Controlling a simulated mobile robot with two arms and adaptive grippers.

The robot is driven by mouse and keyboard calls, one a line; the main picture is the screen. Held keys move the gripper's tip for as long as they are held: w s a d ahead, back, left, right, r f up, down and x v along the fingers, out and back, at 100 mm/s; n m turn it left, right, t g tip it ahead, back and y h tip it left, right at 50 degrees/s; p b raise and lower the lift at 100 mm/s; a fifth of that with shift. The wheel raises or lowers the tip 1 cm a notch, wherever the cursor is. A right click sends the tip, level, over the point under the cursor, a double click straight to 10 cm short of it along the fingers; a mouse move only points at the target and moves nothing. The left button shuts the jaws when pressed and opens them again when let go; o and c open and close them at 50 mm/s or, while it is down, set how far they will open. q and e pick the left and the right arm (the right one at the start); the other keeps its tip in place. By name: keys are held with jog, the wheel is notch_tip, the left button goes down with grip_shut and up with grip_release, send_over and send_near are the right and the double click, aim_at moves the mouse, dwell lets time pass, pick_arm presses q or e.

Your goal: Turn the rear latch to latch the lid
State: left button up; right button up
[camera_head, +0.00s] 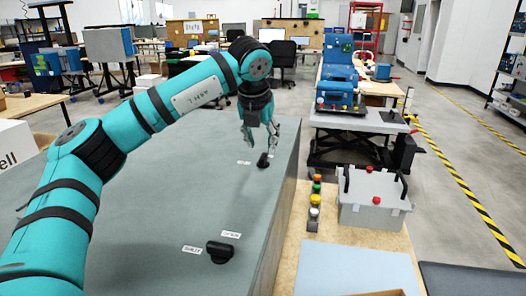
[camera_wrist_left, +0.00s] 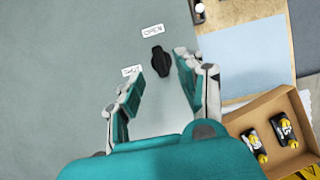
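The rear latch (camera_head: 263,160) is a small black knob at the far right of the big grey lid surface (camera_head: 150,215). In the left wrist view the rear latch (camera_wrist_left: 159,62) has its long side pointing up towards the OPEN label (camera_wrist_left: 152,30); the SHUT label (camera_wrist_left: 131,71) is to its left. My left gripper (camera_head: 260,147) points down above the rear latch. Its fingers are open, one on each side of the latch in the wrist view; contact cannot be made out. The front latch (camera_head: 220,252) points sideways towards its left label. My right gripper is not in view.
A lower table right of the lid carries button lights (camera_head: 315,199), a grey box with handles (camera_head: 372,200) and a blue mat (camera_head: 355,268). A cardboard box (camera_wrist_left: 270,130) with black and yellow parts shows in the wrist view. The lid surface between the latches is clear.

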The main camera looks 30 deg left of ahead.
aim_at(263, 156)
pick_arm(q)
jog(key=x, duration=0.5)
jog(key=shift+w+f+p, duration=0.1)
jog(key=shift+p, duration=0.25)
grip_shut()
